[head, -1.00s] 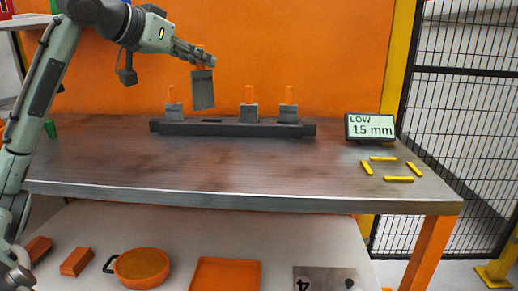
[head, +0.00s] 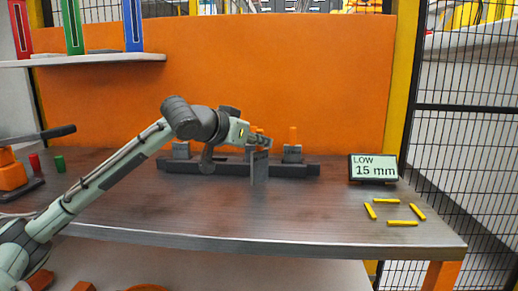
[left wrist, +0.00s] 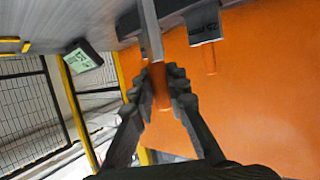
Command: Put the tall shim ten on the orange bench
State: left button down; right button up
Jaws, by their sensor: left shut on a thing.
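My left gripper (head: 262,141) is shut on the orange tab of a tall grey shim (head: 259,168), which hangs upright and nearly edge-on in front of the dark rack (head: 222,167). In the left wrist view the fingers (left wrist: 160,82) close around the orange tab, and the shim's plate (left wrist: 150,32) shows edge-on beyond. Whether its lower edge touches the bench is unclear. Other shims with orange tabs stand in the rack, at the left (head: 181,150) and right (head: 292,153). The orange bench (head: 220,212) has a worn metal top and an orange leg. My right gripper is not in view.
Several yellow strips (head: 402,223) mark a square at the bench's right. A display (head: 373,168) reading "LOW 15 mm" stands behind them. Red and green cylinders (head: 59,164) stand far left. The front middle of the bench is clear.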

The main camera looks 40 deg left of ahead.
aim_at(257, 148)
pick_arm(q)
jog(key=shift+f, duration=0.85)
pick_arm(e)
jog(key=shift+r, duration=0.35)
pick_arm(q)
jog(key=c, duration=1.5)
grip_release()
jog(key=shift+s+r, duration=0.1)
jog(key=shift+s, duration=0.25)
jog(key=b+v, duration=0.1)
jog(key=v, duration=0.1)
jog(key=shift+s, duration=0.35)
jog(key=b+v, duration=0.1)
jog(key=v, duration=0.7)
jog(key=shift+s+r, duration=0.25)
jog(key=shift+r, duration=0.05)
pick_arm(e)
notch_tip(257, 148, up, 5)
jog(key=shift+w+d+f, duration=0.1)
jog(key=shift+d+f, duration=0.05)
